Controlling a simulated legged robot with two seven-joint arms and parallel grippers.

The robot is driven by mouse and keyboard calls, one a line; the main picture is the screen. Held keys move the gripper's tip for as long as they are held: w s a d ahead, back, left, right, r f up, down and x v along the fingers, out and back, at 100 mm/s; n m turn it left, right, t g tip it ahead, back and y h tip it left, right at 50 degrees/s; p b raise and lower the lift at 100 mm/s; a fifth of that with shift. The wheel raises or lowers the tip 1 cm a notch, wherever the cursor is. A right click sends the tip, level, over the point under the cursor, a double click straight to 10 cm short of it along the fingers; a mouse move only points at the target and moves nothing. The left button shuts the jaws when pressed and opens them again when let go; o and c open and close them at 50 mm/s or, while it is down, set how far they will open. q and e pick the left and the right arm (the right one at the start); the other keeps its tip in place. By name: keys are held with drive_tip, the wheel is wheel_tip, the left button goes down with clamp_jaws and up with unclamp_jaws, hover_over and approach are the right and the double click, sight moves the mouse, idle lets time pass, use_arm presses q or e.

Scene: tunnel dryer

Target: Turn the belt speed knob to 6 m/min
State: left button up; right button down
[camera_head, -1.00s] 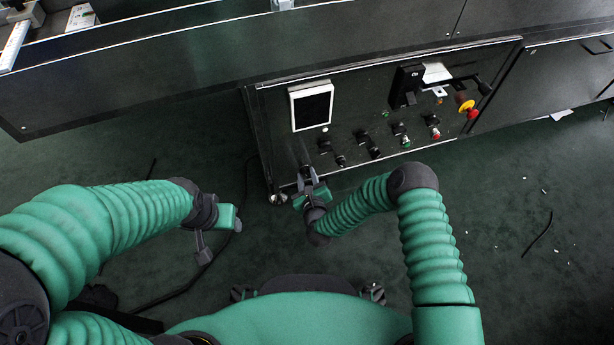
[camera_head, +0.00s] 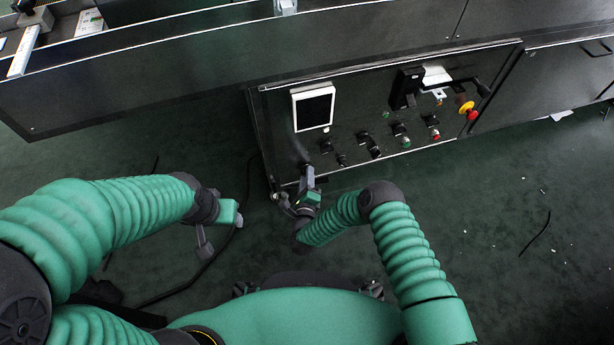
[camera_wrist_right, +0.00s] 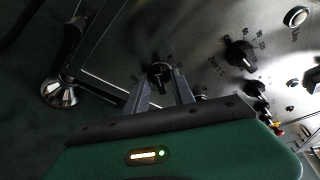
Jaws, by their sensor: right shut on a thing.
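A black knob (camera_wrist_right: 160,72) sits at the lower left of the dryer's control panel, with a printed scale around it too small to read. My right gripper (camera_wrist_right: 160,84) has its two fingers on either side of this knob and is shut on it. In the head view the right gripper (camera_head: 306,176) reaches the panel's lower left corner and mostly hides the knob. I cannot read the knob's setting or its label. My left gripper (camera_head: 205,243) hangs away from the panel at the left, and its jaw opening is unclear.
Another black knob (camera_wrist_right: 240,54) lies right of the held one. The panel also has a screen (camera_head: 313,106), a green button (camera_head: 406,142), a red button (camera_head: 435,133), and a red-and-yellow emergency stop (camera_head: 469,111). A metal foot (camera_wrist_right: 59,92) stands below. A dark cable (camera_head: 190,283) lies on the floor.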

drive_tip(key=shift+s+a+f, duration=0.1)
drive_tip(key=shift+s+f, duration=0.05)
idle(0.4)
drive_tip(key=c, duration=1.5)
unclamp_jaws()
drive_tip(key=shift+o, duration=0.2)
drive_tip(key=s+r+p, duration=0.2)
drive_tip(key=s+p, duration=0.5)
drive_tip(key=s, duration=0.4)
drive_tip(key=shift+s+a, duration=0.2)
drive_tip(key=shift+s, duration=0.15)
drive_tip(key=shift+r, duration=0.15)
